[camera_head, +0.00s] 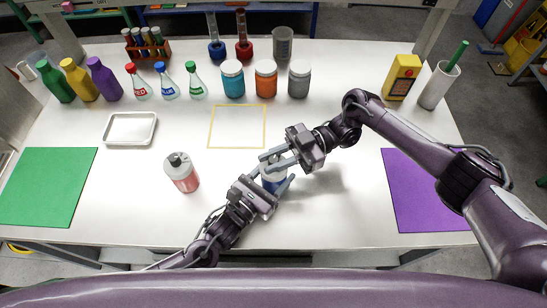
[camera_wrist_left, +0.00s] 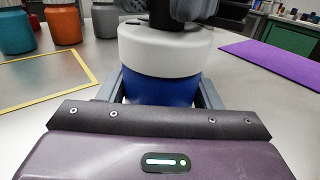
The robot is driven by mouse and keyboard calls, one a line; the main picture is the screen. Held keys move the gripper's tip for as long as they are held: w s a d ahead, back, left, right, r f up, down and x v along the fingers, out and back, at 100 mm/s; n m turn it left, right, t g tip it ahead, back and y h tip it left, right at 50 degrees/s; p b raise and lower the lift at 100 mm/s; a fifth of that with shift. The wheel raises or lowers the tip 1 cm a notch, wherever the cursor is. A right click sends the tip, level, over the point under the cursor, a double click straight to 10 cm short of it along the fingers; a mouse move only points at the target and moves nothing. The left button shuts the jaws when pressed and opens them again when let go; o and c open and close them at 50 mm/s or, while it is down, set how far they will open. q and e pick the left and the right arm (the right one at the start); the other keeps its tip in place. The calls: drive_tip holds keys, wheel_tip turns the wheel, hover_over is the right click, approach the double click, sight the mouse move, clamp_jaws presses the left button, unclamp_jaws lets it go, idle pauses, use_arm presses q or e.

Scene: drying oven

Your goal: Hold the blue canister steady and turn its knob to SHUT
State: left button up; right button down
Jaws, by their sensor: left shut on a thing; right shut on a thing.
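The blue canister (camera_head: 273,183) stands on the white table near the front centre, mostly covered by my two grippers. In the left wrist view its blue body (camera_wrist_left: 160,90) and broad white top (camera_wrist_left: 165,55) show, upright. My left gripper (camera_head: 277,176) is shut on the body, one finger on each side. My right gripper (camera_head: 267,160) reaches in from the right and is shut at the canister's top, on the knob. The dark knob (camera_wrist_left: 163,22) shows only in part in the left wrist view. Its setting and any SHUT mark cannot be read.
A red-and-white canister (camera_head: 184,177) with a dark knob stands to the left. A metal tray (camera_head: 131,143), a yellow square outline (camera_head: 237,147), a green mat (camera_head: 45,190) and a purple mat (camera_head: 425,195) lie around. Jars, flasks and bottles line the back.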

idle(0.3)
drive_tip(key=c, duration=1.3)
unclamp_jaws()
drive_tip(key=shift+d, duration=0.1)
drive_tip(key=shift+v, duration=6)
